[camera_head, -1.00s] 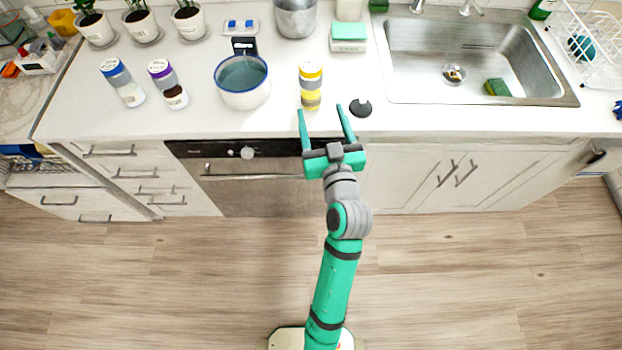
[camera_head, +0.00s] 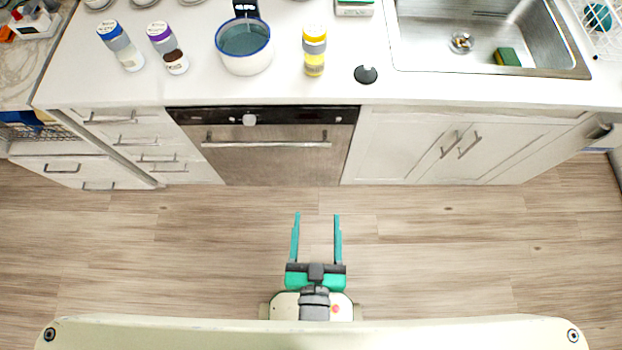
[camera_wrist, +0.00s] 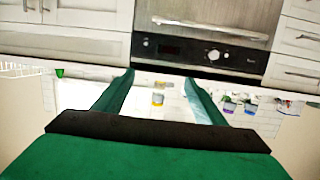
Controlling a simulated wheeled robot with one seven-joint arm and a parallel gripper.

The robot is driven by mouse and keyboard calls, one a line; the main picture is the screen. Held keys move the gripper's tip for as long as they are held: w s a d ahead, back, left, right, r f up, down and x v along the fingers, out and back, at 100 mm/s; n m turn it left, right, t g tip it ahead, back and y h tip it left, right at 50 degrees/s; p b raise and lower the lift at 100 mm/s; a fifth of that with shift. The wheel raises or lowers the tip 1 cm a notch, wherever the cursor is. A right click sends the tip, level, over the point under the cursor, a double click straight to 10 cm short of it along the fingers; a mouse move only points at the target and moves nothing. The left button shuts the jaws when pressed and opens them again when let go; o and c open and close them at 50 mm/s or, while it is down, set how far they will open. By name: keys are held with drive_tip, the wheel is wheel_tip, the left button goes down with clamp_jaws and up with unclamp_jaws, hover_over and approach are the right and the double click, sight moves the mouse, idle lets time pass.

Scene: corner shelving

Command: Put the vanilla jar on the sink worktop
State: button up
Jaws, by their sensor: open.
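A yellow-lidded jar (camera_head: 314,51), likely the vanilla jar though its label is too small to read, stands on the white worktop (camera_head: 200,88), between the pot and the sink (camera_head: 490,40). It also shows small between the fingers in the wrist view (camera_wrist: 158,98). A blue-lidded jar (camera_head: 121,46) and a purple-lidded jar (camera_head: 168,48) stand at the worktop's left. My gripper (camera_head: 317,215) is open and empty over the floor, well in front of the cabinets and apart from every jar.
A blue-rimmed pot (camera_head: 244,48) stands left of the yellow-lidded jar. A black round piece (camera_head: 366,75) lies to its right, near the front edge. A dishwasher or oven front (camera_head: 262,145) and closed cabinets (camera_head: 450,150) are below. The wooden floor (camera_head: 450,260) is clear.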

drive_tip(key=a+v, duration=0.1)
drive_tip(key=v, duration=0.5)
drive_tip(key=shift+n+y, duration=0.3)
